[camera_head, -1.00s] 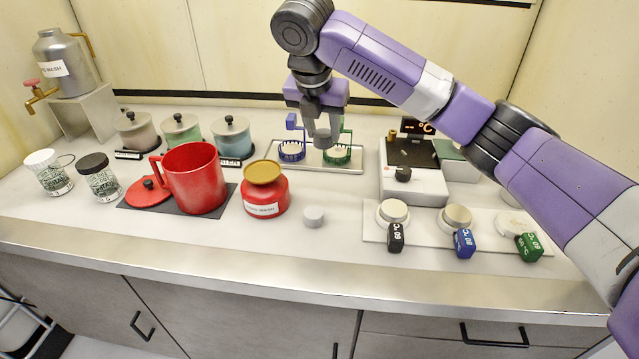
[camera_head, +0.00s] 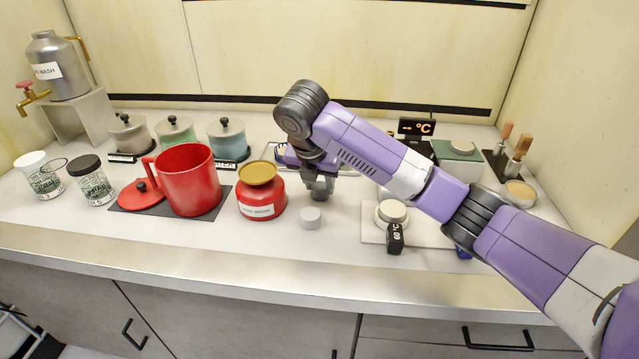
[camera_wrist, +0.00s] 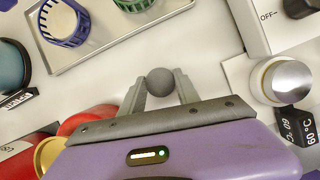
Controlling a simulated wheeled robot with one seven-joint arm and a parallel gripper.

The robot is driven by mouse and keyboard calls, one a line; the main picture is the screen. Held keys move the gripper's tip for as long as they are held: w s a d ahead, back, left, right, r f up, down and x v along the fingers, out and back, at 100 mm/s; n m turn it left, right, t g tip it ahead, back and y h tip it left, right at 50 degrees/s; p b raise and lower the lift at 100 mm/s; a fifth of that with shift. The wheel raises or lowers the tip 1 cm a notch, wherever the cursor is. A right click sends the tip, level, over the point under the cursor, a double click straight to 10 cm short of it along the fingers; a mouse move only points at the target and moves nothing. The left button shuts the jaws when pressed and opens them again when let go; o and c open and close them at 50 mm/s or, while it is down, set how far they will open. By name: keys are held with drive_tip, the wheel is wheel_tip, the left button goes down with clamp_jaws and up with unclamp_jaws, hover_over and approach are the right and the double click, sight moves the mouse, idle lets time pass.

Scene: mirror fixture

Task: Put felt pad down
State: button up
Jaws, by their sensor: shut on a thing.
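My gripper (camera_head: 319,187) is low over the counter, right of the red jar with the mustard lid and just behind a small light-grey cylinder. In the wrist view its two fingers (camera_wrist: 160,92) are shut on a small round dark-grey piece, which I take for the felt pad (camera_wrist: 160,80). The pad sits between the fingertips. The head view barely shows the pad, and I cannot tell whether it touches the counter. The light-grey cylinder (camera_head: 311,217) stands on the counter.
The red jar (camera_head: 262,196) and red mug (camera_head: 188,180) stand to the left. A white board with a round pad (camera_head: 391,212) and a 60 °C tag is to the right. A tray (camera_wrist: 62,62) with blue and green baskets lies behind. The front counter strip is clear.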

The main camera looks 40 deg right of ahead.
drive_tip(key=o, duration=1.2)
drive_tip(key=p+v, duration=0.3)
drive_tip(key=v, duration=0.9)
